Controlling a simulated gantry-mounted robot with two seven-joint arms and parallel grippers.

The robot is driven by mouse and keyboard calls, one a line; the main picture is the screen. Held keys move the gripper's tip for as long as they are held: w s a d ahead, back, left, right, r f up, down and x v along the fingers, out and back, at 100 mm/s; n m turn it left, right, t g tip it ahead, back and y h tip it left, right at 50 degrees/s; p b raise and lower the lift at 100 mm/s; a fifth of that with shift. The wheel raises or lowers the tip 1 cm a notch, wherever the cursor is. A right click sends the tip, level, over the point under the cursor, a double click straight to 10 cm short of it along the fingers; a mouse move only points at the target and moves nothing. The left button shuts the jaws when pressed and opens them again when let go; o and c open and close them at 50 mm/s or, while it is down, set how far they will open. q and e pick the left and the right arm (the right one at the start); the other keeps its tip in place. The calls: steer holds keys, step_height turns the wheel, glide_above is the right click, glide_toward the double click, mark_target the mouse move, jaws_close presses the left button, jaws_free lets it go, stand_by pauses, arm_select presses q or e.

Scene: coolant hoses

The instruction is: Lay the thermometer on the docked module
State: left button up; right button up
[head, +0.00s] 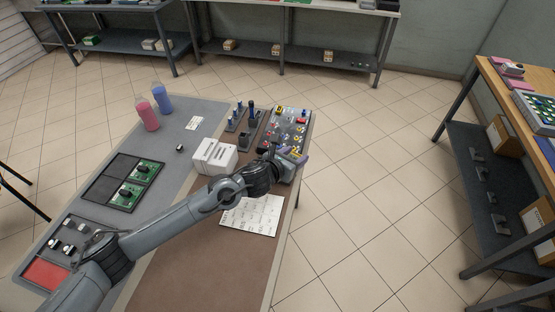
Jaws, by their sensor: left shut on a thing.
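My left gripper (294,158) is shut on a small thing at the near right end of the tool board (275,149). The thing is mostly hidden by the jaws, and I cannot tell for sure whether it is the thermometer. Purple shows at the gripper's tip. Two green modules with black parts, one farther (148,168) and one nearer (123,200), sit in the dark dock (98,190) on the left half of the bench. I see no thermometer lying elsewhere. My right gripper is out of view.
A pink bottle (148,117) and a blue bottle (162,99) stand behind the dock. A printed sheet (252,215) lies on the brown mat. The bench's right edge is near the gripper.

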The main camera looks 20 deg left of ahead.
arm_select(q)
steer(key=w+a+f, duration=0.1)
steer(key=a, duration=0.1)
steer(key=w+a+f, duration=0.2)
steer(key=a, duration=0.1)
steer(key=w+a+f+b, duration=0.1)
steer(key=a+f, duration=0.1)
steer(key=shift+w+a+f, duration=0.1)
steer(key=shift+w+a, duration=0.05)
steer(key=shift+a, duration=0.05)
steer(key=shift+w+a+f, duration=0.15)
steer(key=shift+w, duration=0.05)
steer(key=shift+f+b, duration=0.45)
steer(key=shift+f, duration=1.6)
steer(key=o, duration=0.6)
steer(key=shift+f, duration=0.15)
steer(key=o, duration=0.4)
steer(key=shift+o, duration=0.2)
